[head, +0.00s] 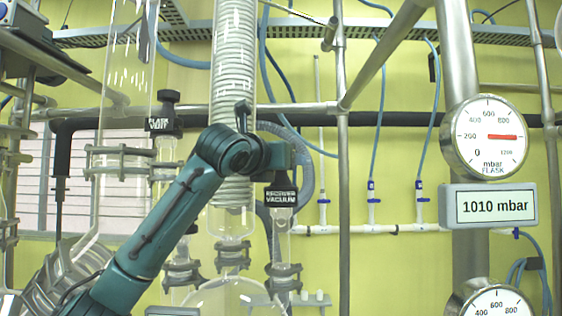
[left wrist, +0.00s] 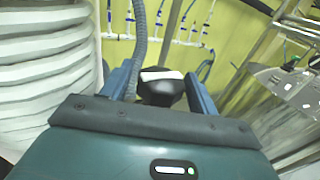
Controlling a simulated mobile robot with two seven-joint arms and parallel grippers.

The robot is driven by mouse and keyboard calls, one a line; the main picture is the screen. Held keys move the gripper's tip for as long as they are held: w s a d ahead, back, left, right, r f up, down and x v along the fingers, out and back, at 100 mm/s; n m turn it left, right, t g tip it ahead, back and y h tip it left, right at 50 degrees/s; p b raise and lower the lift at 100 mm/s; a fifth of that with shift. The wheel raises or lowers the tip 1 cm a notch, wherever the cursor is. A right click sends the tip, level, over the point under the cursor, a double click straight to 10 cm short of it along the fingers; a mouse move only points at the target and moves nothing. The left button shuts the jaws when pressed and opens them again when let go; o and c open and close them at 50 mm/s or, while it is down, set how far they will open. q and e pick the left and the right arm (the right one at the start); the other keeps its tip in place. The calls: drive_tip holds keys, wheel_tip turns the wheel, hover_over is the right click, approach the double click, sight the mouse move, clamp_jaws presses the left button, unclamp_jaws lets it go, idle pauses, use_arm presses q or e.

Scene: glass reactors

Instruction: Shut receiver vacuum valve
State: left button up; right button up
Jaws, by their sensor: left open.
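The receiver vacuum valve is a black knob (head: 281,196) with a "RECEIVER VACUUM" label, on a glass neck right of the coiled condenser in the head view. My left gripper (head: 285,160) is at the top of this knob, and its wrist hides part of the condenser. In the left wrist view, the dark knob (left wrist: 161,90) with a pale top lies between the two blue fingers of my left gripper (left wrist: 159,88). The fingers stand apart on either side of it; I cannot tell whether either touches it. My right gripper is not in view.
A second black valve, labelled "FLASK" in part (head: 163,124), stands to the left. The coiled condenser (head: 233,65) is close behind my left wrist. Steel posts (head: 344,200) stand to the right. A flask gauge (head: 485,137) sits above a display (head: 489,207) reading 1010 mbar.

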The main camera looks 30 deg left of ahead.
use_arm(q)
drive_tip(key=shift+s, duration=0.15)
drive_tip(key=s+d, duration=0.1)
drive_tip(key=s, duration=0.6)
drive_tip(key=shift+s, duration=0.35)
